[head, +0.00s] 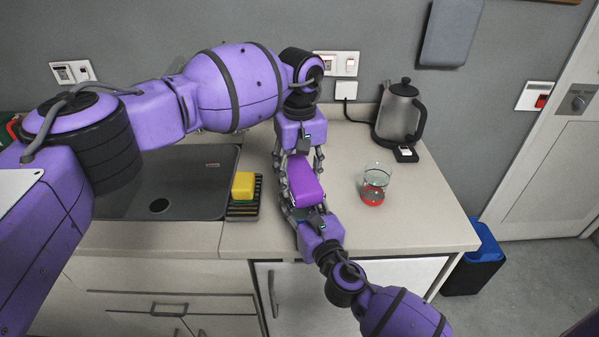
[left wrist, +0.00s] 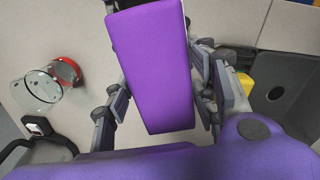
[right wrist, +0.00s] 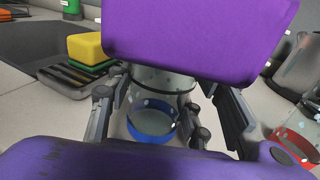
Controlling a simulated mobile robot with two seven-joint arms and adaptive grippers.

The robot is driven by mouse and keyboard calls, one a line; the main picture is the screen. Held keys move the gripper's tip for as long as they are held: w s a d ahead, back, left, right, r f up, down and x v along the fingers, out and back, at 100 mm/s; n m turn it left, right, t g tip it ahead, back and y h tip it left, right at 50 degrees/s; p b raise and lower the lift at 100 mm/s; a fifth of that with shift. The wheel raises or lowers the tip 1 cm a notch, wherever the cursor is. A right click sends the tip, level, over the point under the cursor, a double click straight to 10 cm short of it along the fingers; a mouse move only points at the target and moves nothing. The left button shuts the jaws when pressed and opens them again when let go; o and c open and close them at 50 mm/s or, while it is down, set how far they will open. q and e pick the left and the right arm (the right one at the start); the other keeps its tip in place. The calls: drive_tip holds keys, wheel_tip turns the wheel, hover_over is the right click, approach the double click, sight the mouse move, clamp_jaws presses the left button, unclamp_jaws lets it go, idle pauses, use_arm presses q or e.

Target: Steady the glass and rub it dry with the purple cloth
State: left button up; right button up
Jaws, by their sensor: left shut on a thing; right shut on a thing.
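The purple cloth (head: 305,184) is a block-like pad held in my left gripper (head: 300,163), which points down from above in the head view. It fills the middle of the left wrist view (left wrist: 155,65) between the fingers. A clear glass with a blue band (right wrist: 152,125) stands between the fingers of my right gripper (right wrist: 150,110), which is shut on it. The cloth (right wrist: 200,38) is at the glass's upper part in the right wrist view and hides its top. Whether they touch is unclear. In the head view the cloth and grippers hide this glass.
A second glass with a red band (head: 374,185) stands on the counter to the right. A kettle (head: 398,112) is behind it. A yellow sponge (head: 243,185) lies on a dark rack (head: 245,211) beside the sink (head: 190,200). Counter at the right front is clear.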

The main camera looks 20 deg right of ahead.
use_arm(q)
drive_tip(key=shift+w+f, duration=0.1)
drive_tip(key=shift+w, duration=1)
drive_tip(key=shift+s, duration=2.2)
drive_tip(key=shift+w, duration=2.2)
drive_tip(key=shift+s, duration=2.2)
drive_tip(key=shift+w, duration=2.2)
drive_tip(key=shift+r, duration=3.55)
